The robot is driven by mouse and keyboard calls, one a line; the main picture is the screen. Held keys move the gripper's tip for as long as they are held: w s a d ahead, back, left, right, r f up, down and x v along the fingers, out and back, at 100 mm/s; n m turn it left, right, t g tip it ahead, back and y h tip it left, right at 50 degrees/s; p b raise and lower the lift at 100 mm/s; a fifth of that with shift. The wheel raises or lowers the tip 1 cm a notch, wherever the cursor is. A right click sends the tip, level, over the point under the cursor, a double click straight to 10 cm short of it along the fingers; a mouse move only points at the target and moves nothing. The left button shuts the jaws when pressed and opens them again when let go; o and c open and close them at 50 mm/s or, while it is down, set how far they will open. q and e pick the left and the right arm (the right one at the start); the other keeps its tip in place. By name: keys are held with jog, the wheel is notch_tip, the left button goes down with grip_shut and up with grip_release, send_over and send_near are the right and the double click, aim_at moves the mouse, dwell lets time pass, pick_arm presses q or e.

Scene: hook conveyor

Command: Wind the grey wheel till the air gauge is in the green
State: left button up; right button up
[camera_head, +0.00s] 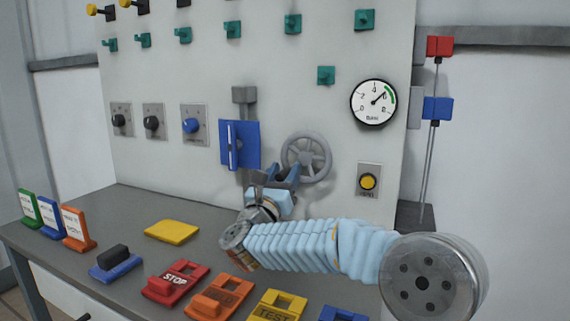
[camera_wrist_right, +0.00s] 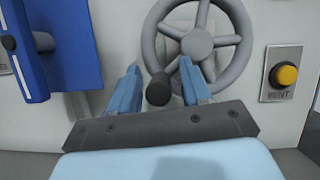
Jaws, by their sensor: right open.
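The grey wheel (camera_head: 306,157) is on the upright panel; it fills the top of the wrist view (camera_wrist_right: 198,42). Its dark handle knob (camera_wrist_right: 158,90) points toward me at the rim's lower left. My right gripper (camera_head: 275,174) is open, in front of the wheel's lower left. In the wrist view its blue fingers (camera_wrist_right: 160,82) stand on either side of the knob, with gaps visible. The air gauge (camera_head: 373,103) is right of and above the wheel. Its needle points up and right, near the 6, toward the green arc. My left gripper is not in view.
A blue slide plate (camera_head: 239,145) is left of the wheel. A yellow vent button (camera_head: 368,182) is to its right. Teal hooks (camera_head: 293,24) are above. The shelf (camera_head: 130,219) below holds a yellow block (camera_head: 172,230) and a red stop sign (camera_head: 176,283).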

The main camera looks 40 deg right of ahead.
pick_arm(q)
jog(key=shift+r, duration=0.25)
pick_arm(e)
jog(key=shift+w+d+r, duration=0.1)
jog(key=shift+w+d, duration=0.15)
jog(key=shift+d, duration=0.1)
jog(key=shift+c, duration=0.3)
